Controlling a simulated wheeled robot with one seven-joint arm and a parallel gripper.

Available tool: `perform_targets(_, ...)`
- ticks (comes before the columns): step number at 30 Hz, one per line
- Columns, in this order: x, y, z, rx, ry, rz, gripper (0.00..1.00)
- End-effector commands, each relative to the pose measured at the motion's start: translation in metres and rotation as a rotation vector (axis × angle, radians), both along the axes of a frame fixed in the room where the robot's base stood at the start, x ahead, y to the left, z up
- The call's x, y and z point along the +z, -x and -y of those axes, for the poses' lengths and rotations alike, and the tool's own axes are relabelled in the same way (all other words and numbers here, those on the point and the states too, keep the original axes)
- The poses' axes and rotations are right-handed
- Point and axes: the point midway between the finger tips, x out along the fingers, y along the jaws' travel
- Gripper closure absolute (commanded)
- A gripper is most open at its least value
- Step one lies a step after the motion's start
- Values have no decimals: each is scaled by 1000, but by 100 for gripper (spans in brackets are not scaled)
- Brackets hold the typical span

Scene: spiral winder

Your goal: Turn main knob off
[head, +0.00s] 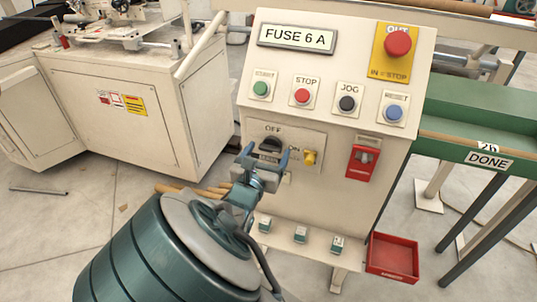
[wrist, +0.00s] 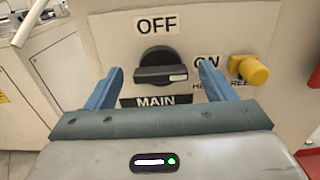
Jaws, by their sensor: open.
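The main knob is a black rotary knob (head: 270,145) on the lower part of the cream control panel (head: 257,99), between an OFF label above and a MAIN label below. In the wrist view the knob (wrist: 160,68) has its grip bar lying sideways, with a white mark at the right end toward the ON label (wrist: 209,62). My gripper (head: 264,158) is open, its two blue fingers in front of the panel. In the wrist view the gripper (wrist: 158,84) has one finger on each side of the knob, apart from it.
A yellow knob (wrist: 250,70) sits just right of the right finger. A red switch (head: 361,162) is further right on the panel. Above are STOP (head: 302,97) and other buttons, and a red emergency button (head: 397,44). A red tray (head: 392,257) is low on the right.

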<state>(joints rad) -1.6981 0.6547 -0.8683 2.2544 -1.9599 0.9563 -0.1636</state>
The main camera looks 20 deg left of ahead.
Motion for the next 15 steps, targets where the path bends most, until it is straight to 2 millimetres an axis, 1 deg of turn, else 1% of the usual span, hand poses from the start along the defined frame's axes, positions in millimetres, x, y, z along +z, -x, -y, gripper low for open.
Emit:
perform_targets(3,0,-6,1,-1,0,0,24)
perform_targets(11,0,-8,1,0,0,-1,24)
perform_targets(12,0,-8,1,0,0,-1,29)
perform_targets(14,0,-8,1,0,0,-1,46)
perform_targets(15,0,-7,1,0,0,-1,57)
